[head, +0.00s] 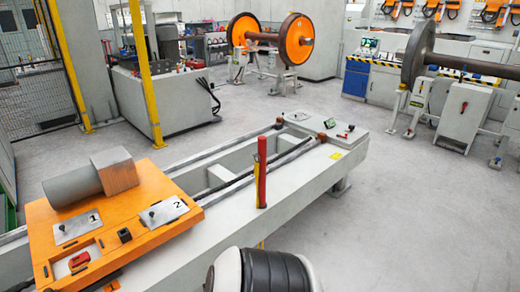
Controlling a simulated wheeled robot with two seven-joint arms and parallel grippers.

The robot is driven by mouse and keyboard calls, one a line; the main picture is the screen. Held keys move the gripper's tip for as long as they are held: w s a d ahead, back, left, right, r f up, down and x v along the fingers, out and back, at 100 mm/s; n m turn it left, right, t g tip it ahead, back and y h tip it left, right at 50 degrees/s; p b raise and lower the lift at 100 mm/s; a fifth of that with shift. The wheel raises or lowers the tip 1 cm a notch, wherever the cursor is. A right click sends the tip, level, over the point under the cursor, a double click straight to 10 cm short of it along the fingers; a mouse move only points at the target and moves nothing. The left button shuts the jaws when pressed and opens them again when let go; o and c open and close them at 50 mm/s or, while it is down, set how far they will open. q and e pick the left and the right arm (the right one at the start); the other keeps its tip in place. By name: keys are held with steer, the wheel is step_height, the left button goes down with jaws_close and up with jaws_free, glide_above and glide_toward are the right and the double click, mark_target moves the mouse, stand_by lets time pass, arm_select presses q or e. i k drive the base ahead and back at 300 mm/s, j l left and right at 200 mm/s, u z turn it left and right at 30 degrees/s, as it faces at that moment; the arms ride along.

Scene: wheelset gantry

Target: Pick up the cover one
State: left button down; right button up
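The cover marked 1 (77,227) is a flat grey metal plate with a small dark knob. It lies on the orange carriage (130,249) at the left, in front of the grey motor (75,187). A similar plate marked 2 (164,212) lies to its right on the same carriage. A recess with a red part (79,260) in it shows in front of the cover marked 1. Neither of my grippers is in view.
The carriage sits on a long grey rail bed (225,193) running to the back right. A red and yellow post (261,173) stands at the bed's near side. Yellow posts and a mesh fence are at left. Wheelsets on stands are behind. Grey floor at right is open.

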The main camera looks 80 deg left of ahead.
mark_target(67, 231)
steer(key=u, duration=4.25)
